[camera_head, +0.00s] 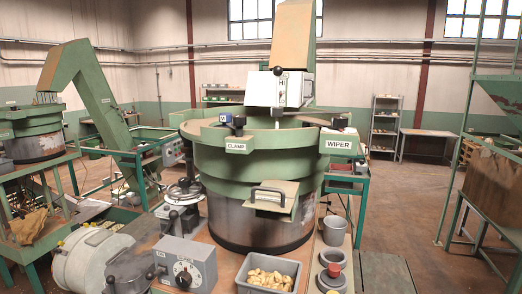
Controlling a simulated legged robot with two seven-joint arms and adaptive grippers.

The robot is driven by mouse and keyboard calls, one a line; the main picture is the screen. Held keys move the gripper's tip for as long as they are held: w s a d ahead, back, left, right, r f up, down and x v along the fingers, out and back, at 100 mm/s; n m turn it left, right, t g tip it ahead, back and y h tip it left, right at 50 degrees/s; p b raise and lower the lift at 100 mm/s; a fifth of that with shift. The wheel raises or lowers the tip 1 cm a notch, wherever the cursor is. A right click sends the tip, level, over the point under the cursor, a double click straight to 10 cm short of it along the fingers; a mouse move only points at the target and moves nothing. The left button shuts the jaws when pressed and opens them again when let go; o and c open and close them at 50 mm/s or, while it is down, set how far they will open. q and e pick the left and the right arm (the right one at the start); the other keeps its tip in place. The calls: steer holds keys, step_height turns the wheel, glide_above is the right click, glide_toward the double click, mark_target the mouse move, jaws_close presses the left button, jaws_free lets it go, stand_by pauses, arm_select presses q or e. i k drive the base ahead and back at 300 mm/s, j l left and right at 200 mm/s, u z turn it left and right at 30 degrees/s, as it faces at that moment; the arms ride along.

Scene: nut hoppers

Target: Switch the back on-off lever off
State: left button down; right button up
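A white control box (295,88) sits at the back of the big green round hopper (255,160). A lever with a black ball knob (278,71) stands up at this box's front. The lettering beside it is too small to read, so I cannot tell its on or off side. A grey box (200,262) with a dial stands in front at the lower left, with a small black knob (162,270) on its left side. I cannot make out either of my grippers in the head view, and nothing is seen touching the lever.
Plates marked CLAMP (237,147) and WIPER (338,144) are on the hopper. A green conveyor (100,105) rises at left. Open floor (410,205) lies right.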

mark_target(150, 275)
steer(key=i+j+z, duration=0.35)
steer(key=j, duration=0.6)
steer(key=j+z, duration=0.35)
steer(key=j, duration=0.6)
steer(key=j+z, duration=0.35)
steer(key=j, duration=0.65)
